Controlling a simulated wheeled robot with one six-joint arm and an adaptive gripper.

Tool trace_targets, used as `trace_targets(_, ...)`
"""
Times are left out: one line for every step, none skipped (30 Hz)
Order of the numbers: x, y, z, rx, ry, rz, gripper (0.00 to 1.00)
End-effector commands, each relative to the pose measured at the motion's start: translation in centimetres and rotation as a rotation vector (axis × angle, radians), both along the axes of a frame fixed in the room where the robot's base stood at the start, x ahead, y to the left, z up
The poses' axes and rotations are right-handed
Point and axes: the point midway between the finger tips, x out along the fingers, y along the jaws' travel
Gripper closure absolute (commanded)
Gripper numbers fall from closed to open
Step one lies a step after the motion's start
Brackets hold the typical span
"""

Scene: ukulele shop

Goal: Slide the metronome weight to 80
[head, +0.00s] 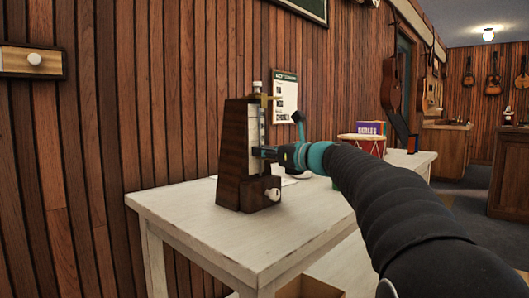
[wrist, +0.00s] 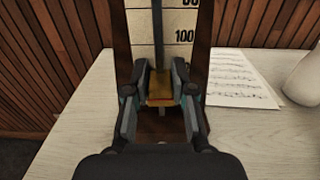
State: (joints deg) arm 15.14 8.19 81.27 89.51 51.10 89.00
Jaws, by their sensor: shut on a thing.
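The dark wooden metronome (head: 232,150) stands upright on the white table, with a pale scale plate and a thin dark pendulum rod (wrist: 157,45) in front. My gripper (head: 262,153) reaches its front from the right at mid-height. In the wrist view, my gripper (wrist: 160,92) is shut on the brass-coloured weight (wrist: 160,88) on the rod. The weight sits below the printed 100 (wrist: 184,37). A higher number is cut off by the top edge, and the lower scale is hidden behind the weight and fingers. A brass piece (head: 264,97) shows near the metronome's top.
The white table (head: 160,205) has a sheet of music (wrist: 238,78) right of the metronome in the wrist view. A white knob (head: 273,194) sticks out low on the metronome. A red drum (head: 362,143) stands farther back. The wood-panelled wall is close behind.

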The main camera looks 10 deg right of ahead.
Motion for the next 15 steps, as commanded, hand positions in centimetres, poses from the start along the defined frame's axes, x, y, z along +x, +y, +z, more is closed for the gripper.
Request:
trace_targets(0.0, 0.0, 0.3, 0.000, 0.000, 0.000, 1.00)
trace_targets(0.0, 0.0, 0.5, -0.001, -0.001, 0.000, 1.00)
trace_targets(0.0, 0.0, 0.9, -0.001, -0.001, 0.000, 1.00)
trace_targets(0.0, 0.0, 1.2, 0.000, -0.001, 0.000, 1.00)
trace_targets(0.0, 0.0, 1.5, 0.000, -0.001, 0.000, 1.00)
trace_targets(0.0, 0.0, 2.0, 0.000, -0.001, 0.000, 1.00)
trace_targets(0.0, 0.0, 2.5, 0.000, -0.001, 0.000, 1.00)
trace_targets(0.0, 0.0, 2.9, 0.000, -0.001, 0.000, 1.00)
trace_targets(0.0, 0.1, 3.6, 0.000, -0.001, 0.000, 1.00)
trace_targets(0.0, 0.1, 4.1, 0.000, -0.001, 0.000, 1.00)
trace_targets(0.0, 0.1, 4.5, 0.000, -0.001, 0.000, 1.00)
trace_targets(-0.1, 0.1, 5.2, 0.000, -0.001, 0.000, 1.00)
trace_targets(-0.1, 0.1, 5.6, 0.000, -0.001, 0.000, 1.00)
trace_targets(-0.1, 0.1, 6.0, 0.000, -0.001, 0.000, 1.00)
trace_targets(-0.1, 0.1, 6.4, 0.000, -0.002, 0.000, 1.00)
